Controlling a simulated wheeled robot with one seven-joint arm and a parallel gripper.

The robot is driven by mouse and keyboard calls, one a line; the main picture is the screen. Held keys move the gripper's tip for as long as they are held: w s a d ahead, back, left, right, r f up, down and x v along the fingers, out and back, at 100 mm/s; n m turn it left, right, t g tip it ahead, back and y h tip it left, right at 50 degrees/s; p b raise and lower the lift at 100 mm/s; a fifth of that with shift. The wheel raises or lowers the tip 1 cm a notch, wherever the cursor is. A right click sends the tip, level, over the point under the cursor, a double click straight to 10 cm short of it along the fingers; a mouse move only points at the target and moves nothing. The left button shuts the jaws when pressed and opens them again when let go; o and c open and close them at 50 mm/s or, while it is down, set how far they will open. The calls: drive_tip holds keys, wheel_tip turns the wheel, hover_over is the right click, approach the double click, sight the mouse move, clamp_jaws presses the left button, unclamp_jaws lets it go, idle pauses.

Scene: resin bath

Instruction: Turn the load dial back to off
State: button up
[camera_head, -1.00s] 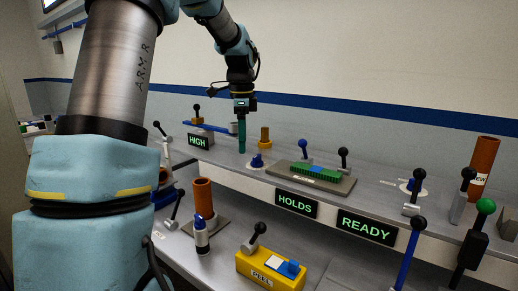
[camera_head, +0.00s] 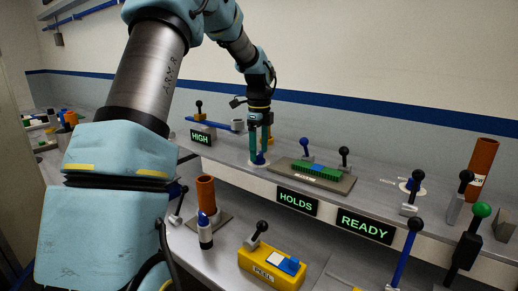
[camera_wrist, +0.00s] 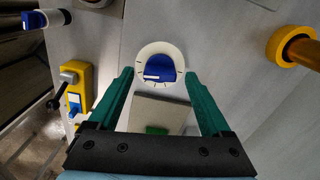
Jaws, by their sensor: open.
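A dial with a blue knob (camera_head: 260,159) on a white round plate sits on the upper shelf. The wrist view shows the knob (camera_wrist: 159,68) with a white mark along its lower left and dark ticks on the plate. No legible label names this dial. My gripper (camera_head: 260,146) is open, pointing down at the dial, with its green fingers on either side of the knob. Another blue-knobbed dial (camera_head: 408,186) sits farther right.
A grey base with a green and blue block (camera_head: 318,171) and levers stand right of the gripper. A yellow-collared brown post (camera_wrist: 300,48) stands near the dial. A yellow PEEL box (camera_head: 270,268) is below.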

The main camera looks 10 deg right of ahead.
drive_tip(key=shift+f, duration=0.5)
clamp_jaws()
idle(0.4)
